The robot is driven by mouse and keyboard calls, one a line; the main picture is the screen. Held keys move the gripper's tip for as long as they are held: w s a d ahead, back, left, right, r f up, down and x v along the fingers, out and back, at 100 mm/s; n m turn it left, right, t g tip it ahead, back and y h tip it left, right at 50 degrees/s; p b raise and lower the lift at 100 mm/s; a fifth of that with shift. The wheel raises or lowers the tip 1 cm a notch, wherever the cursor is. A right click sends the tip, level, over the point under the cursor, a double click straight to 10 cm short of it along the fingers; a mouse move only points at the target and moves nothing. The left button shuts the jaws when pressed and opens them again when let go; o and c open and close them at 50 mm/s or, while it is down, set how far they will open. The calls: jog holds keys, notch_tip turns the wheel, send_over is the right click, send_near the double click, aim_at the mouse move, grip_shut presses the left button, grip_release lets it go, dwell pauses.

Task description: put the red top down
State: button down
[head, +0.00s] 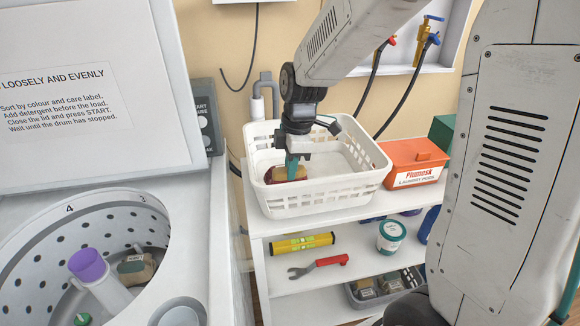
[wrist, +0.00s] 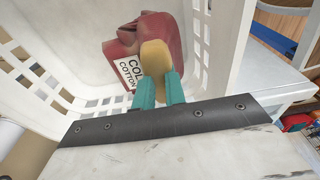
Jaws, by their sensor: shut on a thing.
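The red top (wrist: 180,40) is a dark red folded bundle with a white care label and a tan raised part. In the wrist view, the teal fingers of my gripper (wrist: 160,82) are shut on the tan part. In the head view, the red top (head: 271,174) shows low inside the white basket (head: 325,203), partly hidden by my gripper (head: 292,168) and the basket wall. I cannot tell whether the bundle touches the basket floor.
The basket stands on a white shelf unit (head: 290,228), beside an orange-red box (head: 415,163). The basket's right side looks empty. An open washer drum (head: 115,215) at left holds a bundle (head: 136,266) and a purple-capped agitator. Hoses (head: 403,90) hang behind.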

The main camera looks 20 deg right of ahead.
jog(key=shift+f, duration=0.15)
jog(key=shift+f, duration=0.45)
jog(key=c, duration=1.5)
grip_release()
jog(key=shift+o, duration=0.2)
notch_tip(320, 180, up, 12)
jog(key=d, duration=0.1)
jog(key=s+d+r+m+t+h, duration=0.1)
jog(key=s+d+m, duration=0.1)
jog(key=s+m, duration=1.3)
jog(key=s, duration=1)
jog(key=shift+m, duration=0.4)
